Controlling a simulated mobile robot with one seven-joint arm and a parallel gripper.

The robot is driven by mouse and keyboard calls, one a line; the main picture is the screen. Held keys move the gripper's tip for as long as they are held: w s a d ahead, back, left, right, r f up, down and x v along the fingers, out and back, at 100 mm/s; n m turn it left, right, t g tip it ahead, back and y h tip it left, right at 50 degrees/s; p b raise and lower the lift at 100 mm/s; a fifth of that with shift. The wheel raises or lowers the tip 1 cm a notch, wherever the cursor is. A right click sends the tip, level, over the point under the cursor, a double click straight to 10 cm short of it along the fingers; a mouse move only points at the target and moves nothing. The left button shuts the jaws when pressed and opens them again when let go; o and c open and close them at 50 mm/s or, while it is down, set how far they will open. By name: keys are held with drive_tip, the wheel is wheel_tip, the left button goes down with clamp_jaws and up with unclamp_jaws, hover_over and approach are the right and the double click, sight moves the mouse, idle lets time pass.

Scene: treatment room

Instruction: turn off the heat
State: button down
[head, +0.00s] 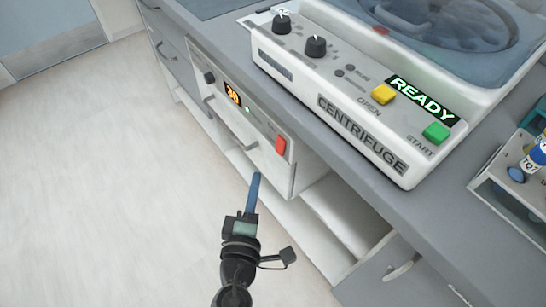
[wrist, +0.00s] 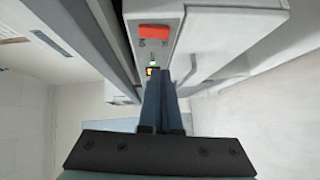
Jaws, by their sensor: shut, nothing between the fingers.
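A white heating unit (head: 236,122) is built into the cabinet front under the counter. It has a dark knob, a lit orange display reading 30 (head: 233,94), a small green light and a red rocker switch (head: 281,146) at its right end. The red switch also shows at the top of the wrist view (wrist: 155,32), with the lit display (wrist: 151,71) below it. My gripper (head: 254,182) is shut and empty, its blue fingers pointing up just below and left of the switch in the head view. In the wrist view the fingertips (wrist: 165,75) appear apart from the switch.
A centrifuge (head: 345,125) with yellow and green buttons and a READY display stands on the grey counter above. A rack with vials (head: 525,170) is at the right. Open shelves and drawers lie below; the floor at left is clear.

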sight(281, 146)
drive_tip(key=w+d+f, duration=0.1)
drive_tip(key=w+d, duration=0.3)
drive_tip(key=w, duration=0.2)
drive_tip(key=shift+w+p, duration=0.3)
drive_tip(key=shift+w, duration=0.1)
drive_tip(key=shift+f, duration=0.15)
